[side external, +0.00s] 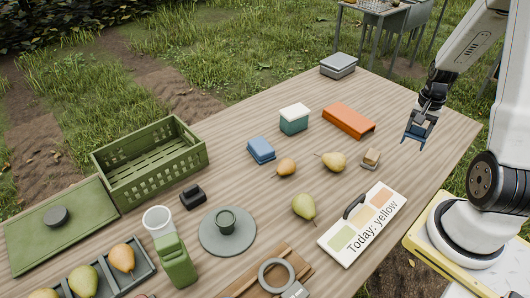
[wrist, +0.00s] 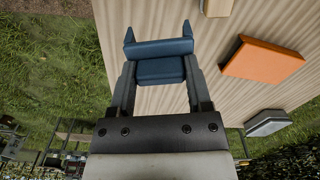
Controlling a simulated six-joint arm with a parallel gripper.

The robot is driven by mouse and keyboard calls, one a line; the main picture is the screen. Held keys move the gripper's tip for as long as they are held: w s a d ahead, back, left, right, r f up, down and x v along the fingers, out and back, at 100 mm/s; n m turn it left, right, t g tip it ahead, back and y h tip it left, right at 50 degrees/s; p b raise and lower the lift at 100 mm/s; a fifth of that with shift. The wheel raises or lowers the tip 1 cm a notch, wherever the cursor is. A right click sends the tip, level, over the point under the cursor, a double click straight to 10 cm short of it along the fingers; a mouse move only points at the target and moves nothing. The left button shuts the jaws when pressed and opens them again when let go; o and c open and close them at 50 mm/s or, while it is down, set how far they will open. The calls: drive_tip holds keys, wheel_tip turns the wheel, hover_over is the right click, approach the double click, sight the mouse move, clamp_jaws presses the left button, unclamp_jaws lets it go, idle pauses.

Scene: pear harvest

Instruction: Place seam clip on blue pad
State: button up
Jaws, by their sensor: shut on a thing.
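My gripper (side external: 424,112) is raised above the right end of the table. It is shut on a dark blue piece with two prongs, which looks like the seam clip (side external: 417,131). In the wrist view the seam clip (wrist: 162,48) spans between the fingers of my gripper (wrist: 162,70), prongs pointing away. A small blue block with a flat top, which may be the blue pad (side external: 261,149), lies mid-table, well left of my gripper. It does not show in the wrist view.
Near the blue block are a teal box with a white lid (side external: 294,119), an orange tray (side external: 349,120) and loose pears (side external: 304,207). A tan block (side external: 371,158) and a "Today: yellow" card (side external: 363,224) lie closer to me. A green crate (side external: 150,163) stands at left.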

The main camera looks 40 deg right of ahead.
drive_tip(key=w+a+r+n, duration=0.2)
drive_tip(key=w+a+n, duration=0.5)
drive_tip(key=w+a, duration=0.5)
drive_tip(key=w+a+r+n, duration=0.1)
drive_tip(key=w+a+n, duration=0.3)
drive_tip(key=a, duration=0.4)
drive_tip(key=w+a+r+n, duration=0.1)
drive_tip(key=w+a+n, duration=0.3)
drive_tip(key=a, duration=0.4)
approach(267, 150)
drive_tip(key=shift+s+r, duration=0.15)
drive_tip(key=shift+w+f, duration=0.25)
drive_tip(key=shift+f, duration=1.6)
drive_tip(key=shift+f, duration=0.15)
